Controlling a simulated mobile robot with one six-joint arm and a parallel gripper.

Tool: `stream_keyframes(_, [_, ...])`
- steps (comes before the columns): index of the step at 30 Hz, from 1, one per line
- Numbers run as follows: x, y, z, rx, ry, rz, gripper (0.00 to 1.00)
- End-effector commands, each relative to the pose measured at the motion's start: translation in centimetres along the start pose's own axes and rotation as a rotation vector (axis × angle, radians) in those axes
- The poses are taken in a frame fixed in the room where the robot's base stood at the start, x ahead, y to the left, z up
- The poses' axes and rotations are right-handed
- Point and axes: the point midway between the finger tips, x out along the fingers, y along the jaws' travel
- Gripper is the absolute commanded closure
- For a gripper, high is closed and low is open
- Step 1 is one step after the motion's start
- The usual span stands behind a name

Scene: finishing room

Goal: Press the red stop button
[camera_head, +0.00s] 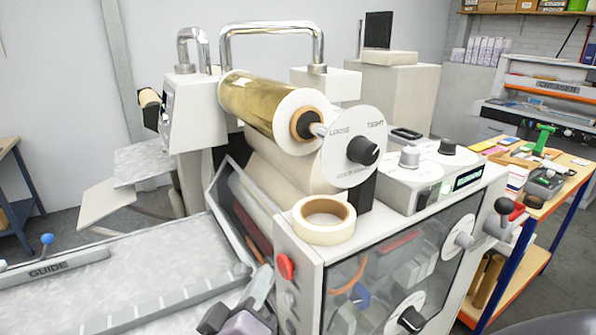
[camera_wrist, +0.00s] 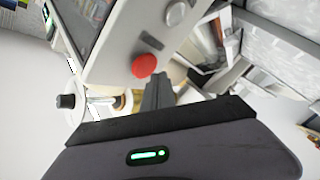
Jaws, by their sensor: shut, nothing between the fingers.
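The red stop button (camera_head: 286,266) is a round red knob on the narrow grey end panel of the laminating machine (camera_head: 305,262). It also shows in the wrist view (camera_wrist: 144,65), just up and left of my fingertips. My gripper (camera_head: 264,280) comes up from the bottom of the head view, left of the button. Its dark fingers are together and empty in the wrist view (camera_wrist: 158,80). The fingertips look close to the button, but I cannot tell how far they are from the panel.
A tape roll (camera_head: 324,218) lies on the machine's top, near the panel edge. A gold film roll (camera_head: 262,100) is mounted above. The feed table (camera_head: 150,262) with a guide spreads left of my gripper. A cluttered blue-legged cart (camera_head: 545,205) stands at right.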

Motion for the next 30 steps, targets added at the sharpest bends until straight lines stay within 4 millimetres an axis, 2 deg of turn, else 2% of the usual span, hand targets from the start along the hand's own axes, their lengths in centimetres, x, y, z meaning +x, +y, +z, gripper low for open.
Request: stream_keyframes(30, [0.71, 0.47, 0.54, 0.0, 0.0, 0.0, 1.0])
